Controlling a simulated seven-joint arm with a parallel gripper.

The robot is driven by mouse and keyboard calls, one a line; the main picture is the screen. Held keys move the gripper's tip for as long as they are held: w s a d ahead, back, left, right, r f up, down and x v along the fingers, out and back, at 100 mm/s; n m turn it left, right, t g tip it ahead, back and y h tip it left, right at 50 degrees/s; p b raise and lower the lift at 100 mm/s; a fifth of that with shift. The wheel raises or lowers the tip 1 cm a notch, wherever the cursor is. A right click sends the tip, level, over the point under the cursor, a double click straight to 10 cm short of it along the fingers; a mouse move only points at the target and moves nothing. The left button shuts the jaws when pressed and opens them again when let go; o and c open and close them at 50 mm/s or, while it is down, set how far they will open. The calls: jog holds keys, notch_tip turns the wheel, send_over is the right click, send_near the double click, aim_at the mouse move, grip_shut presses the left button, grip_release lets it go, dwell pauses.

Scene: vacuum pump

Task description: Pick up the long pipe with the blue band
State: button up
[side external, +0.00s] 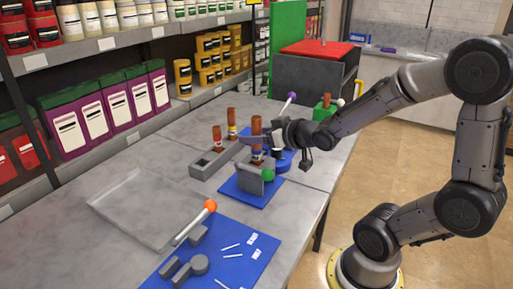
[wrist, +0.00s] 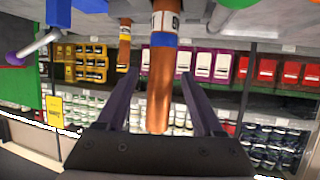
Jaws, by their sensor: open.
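The long copper-brown pipe with the blue band (side external: 256,123) stands upright in a grey fixture on a blue mat (side external: 235,188) in the side view. In the wrist view, the pipe (wrist: 160,85) runs down the middle, with its blue band and a white label near the top of the picture. My gripper (wrist: 158,77) is open, with one dark finger on each side of the pipe and gaps visible between. In the side view, my gripper (side external: 258,140) reaches the pipe from the right. The pipe's lower end is partly hidden.
A pipe with a red band (side external: 216,134) and one with a yellow band (side external: 232,117) stand in a grey block (side external: 207,164) to the left. A green ball (side external: 268,174) is close below my gripper. A purple-tipped lever (side external: 291,97) stands behind.

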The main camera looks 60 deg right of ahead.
grip_shut()
dwell(0.3)
jog(key=shift+r, duration=0.15)
